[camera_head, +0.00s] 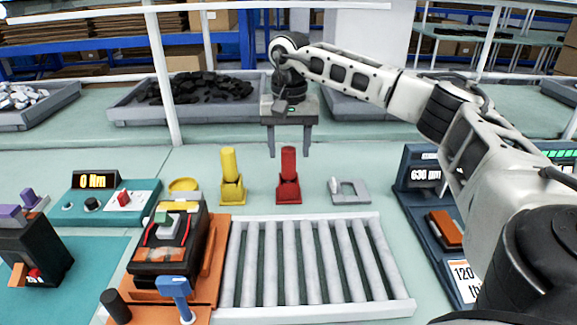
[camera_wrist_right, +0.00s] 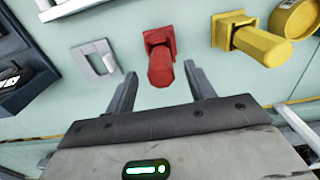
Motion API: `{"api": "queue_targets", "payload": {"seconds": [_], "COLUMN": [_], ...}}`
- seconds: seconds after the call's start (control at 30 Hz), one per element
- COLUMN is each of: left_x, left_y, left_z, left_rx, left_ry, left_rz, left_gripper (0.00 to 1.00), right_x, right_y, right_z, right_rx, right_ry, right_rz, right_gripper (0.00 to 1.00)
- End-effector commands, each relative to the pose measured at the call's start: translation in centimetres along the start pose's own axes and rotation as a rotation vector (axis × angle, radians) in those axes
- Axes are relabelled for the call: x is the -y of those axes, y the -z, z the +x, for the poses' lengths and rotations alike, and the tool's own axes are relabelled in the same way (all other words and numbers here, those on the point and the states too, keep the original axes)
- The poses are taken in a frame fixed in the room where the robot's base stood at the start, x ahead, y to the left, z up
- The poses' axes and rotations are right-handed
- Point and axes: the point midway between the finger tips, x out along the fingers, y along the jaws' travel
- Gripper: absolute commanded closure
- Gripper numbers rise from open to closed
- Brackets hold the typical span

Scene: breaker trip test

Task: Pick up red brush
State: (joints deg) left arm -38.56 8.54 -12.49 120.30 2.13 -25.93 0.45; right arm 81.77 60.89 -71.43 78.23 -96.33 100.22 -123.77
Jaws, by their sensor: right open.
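The red brush (camera_head: 288,178) stands upright on the pale green table, right of a yellow brush of the same shape (camera_head: 230,178). In the right wrist view the red brush (camera_wrist_right: 160,62) lies ahead, between the lines of the two fingers. My right gripper (camera_head: 292,150) hangs over the table, its fingers pointing down around the level of the brush's top. It is open and empty; the fingers (camera_wrist_right: 158,88) are apart with nothing clasped. Whether the brush's top is within the fingers' reach is hard to tell. My left gripper is not in view.
A grey metal clamp-like part (camera_head: 349,191) lies right of the red brush. A roller conveyor (camera_head: 310,308) is in front. An orange-based breaker fixture (camera_head: 215,262) stands left, a teal torque tester (camera_head: 140,205) beyond it. A blue instrument panel (camera_head: 420,205) stands right. Grey bins (camera_head: 135,112) are behind.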

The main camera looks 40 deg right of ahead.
Motion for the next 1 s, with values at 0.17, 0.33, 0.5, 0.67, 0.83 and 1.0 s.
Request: {"api": "queue_targets", "payload": {"seconds": [0.17, 0.33, 0.5, 0.67, 0.83, 1.0], "left_x": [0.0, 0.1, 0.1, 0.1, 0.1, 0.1], "left_y": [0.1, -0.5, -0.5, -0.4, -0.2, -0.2], "left_z": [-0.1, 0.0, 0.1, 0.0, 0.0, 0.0], "left_rx": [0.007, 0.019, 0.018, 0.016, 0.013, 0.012], "left_ry": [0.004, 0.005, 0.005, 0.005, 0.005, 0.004], "left_rz": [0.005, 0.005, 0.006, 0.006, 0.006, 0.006], "left_gripper": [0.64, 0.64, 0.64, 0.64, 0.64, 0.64], "right_x": [0.0, 0.1, 0.1, 0.1, 0.1, 0.1], "right_y": [-0.1, 0.0, 0.0, 0.0, 0.0, 0.0], "right_z": [2.8, 4.3, 4.4, 4.4, 4.3, 4.2], "right_rx": [0.003, 0.001, 0.0, 0.001, 0.0, 0.0], "right_ry": [-0.004, -0.001, -0.001, -0.001, 0.0, 0.0], "right_rz": [0.0, 0.001, 0.001, 0.001, 0.001, 0.001], "right_gripper": [0.46, 0.46, 0.46, 0.77, 0.95, 0.94]}}
